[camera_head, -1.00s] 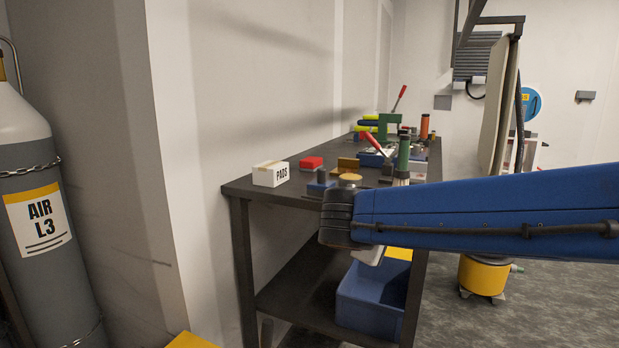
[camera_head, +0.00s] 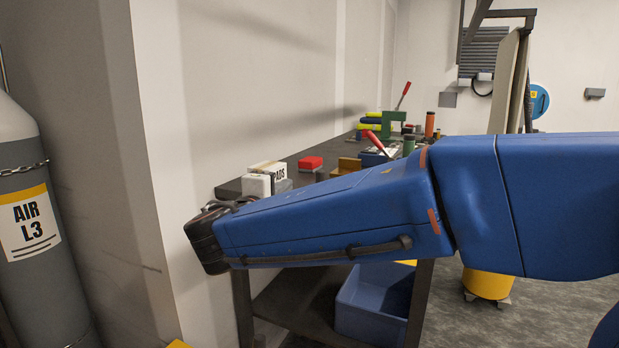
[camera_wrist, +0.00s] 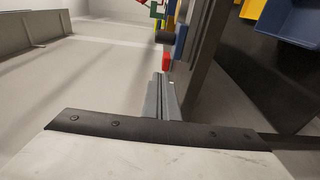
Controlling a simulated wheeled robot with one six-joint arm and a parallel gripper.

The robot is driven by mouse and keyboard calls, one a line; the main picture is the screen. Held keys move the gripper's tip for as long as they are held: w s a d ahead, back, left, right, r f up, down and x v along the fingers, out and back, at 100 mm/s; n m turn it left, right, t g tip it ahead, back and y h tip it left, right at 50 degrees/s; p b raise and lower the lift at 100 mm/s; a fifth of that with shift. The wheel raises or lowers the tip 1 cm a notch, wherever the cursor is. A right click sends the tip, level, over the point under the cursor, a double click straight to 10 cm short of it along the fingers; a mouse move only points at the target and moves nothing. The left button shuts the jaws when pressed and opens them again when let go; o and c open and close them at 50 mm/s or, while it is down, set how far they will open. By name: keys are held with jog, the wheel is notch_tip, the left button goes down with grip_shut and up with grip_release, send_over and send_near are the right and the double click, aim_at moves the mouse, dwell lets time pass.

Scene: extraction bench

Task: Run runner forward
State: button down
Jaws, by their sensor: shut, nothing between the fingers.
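I cannot tell which thing is the runner. The bench (camera_head: 230,188) carries a red block (camera_head: 310,163), a brass-coloured piece (camera_head: 348,165) and a red-handled tool (camera_head: 376,143); my arm hides much of its near part. My gripper (camera_head: 284,185) shows partly behind my wrist, in front of the white PADS box (camera_head: 268,167) at the bench's near left corner. In the wrist view my gripper's grey fingers (camera_wrist: 161,82) are together and empty. A red block (camera_wrist: 166,61) shows just beyond them; contact is not clear.
A blue bin (camera_head: 372,305) stands on the lower shelf. A grey air cylinder (camera_head: 30,230) stands at left by the wall corner. A green press (camera_head: 393,122) and an orange cylinder (camera_head: 429,125) stand farther back. The wall runs close along the bench's left side.

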jog(key=x, duration=1)
jog(key=shift+a+r, duration=0.15)
jog(key=shift+a, duration=0.15)
jog(key=shift+s+d, duration=0.35)
jog(key=shift+d, duration=0.25)
jog(key=shift+s+d, duration=0.4)
jog(key=shift+d, duration=0.2)
jog(key=shift+s+d, duration=0.35)
jog(key=shift+d, duration=0.1)
jog(key=shift+d, duration=0.1)
jog(key=s+d, duration=0.3)
jog(key=d, duration=0.4)
jog(key=s+d, duration=0.3)
jog(key=d, duration=0.4)
jog(key=s+d, duration=0.3)
jog(key=d, duration=0.4)
jog(key=shift+d+r, duration=0.1)
jog(key=shift+s+d, duration=0.2)
jog(key=shift+d, duration=0.5)
jog(key=shift+s, duration=0.1)
